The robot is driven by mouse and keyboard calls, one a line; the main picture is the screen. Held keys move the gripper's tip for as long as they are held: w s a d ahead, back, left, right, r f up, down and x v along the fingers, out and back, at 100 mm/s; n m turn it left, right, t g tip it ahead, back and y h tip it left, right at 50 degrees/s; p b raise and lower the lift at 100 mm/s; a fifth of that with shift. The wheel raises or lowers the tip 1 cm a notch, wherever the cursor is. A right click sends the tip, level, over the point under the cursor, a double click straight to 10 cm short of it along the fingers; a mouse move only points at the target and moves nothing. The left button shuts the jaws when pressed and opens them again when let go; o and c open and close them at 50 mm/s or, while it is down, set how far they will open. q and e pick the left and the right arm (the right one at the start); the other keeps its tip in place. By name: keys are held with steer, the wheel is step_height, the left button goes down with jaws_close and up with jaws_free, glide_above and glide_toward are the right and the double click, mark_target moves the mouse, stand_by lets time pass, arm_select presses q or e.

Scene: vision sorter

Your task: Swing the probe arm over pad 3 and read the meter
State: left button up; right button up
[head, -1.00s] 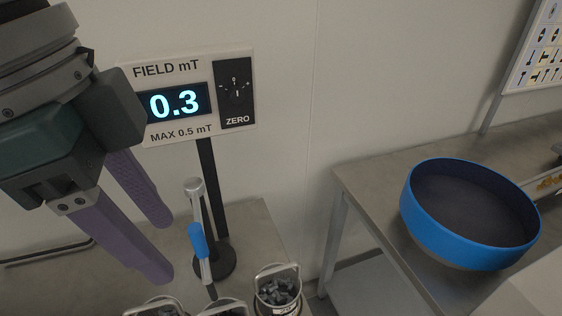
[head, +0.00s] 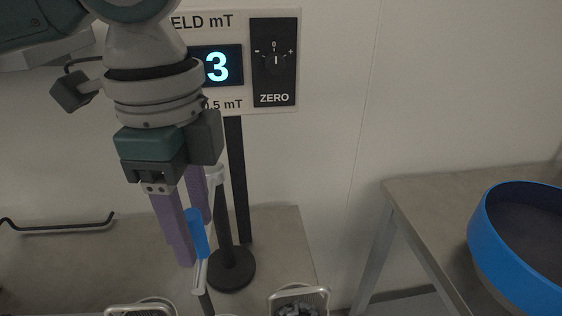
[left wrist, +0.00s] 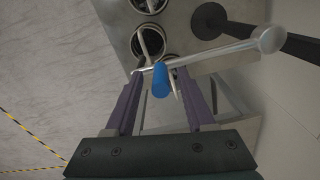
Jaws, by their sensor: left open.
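The probe arm is a silver rod with a blue sleeve (head: 197,233) on a post with a dark round base (head: 231,272). The rod also shows in the left wrist view (left wrist: 222,52), with the blue sleeve (left wrist: 160,80) hanging between the fingers. My left gripper (head: 194,240) is open with its purple fingers around the sleeve; I cannot tell whether they touch it. It also shows in the left wrist view (left wrist: 160,75). The field meter (head: 275,100) is partly hidden by my left arm; only "3" shows on its display (head: 218,67). I cannot identify pad 3. My right gripper is not in view.
A metal container with dark pieces (head: 299,292) stands at the front edge of the view, another (head: 142,307) left of it. Round containers (left wrist: 150,42) lie below the rod in the left wrist view. A blue-rimmed bowl (head: 480,238) sits on the right table (head: 425,205).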

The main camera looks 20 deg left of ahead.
arm_select(q)
steer(key=shift+f, duration=0.55)
steer(key=shift+c, duration=0.2)
jaws_close()
steer(key=shift+r, duration=0.1)
stand_by(0.8)
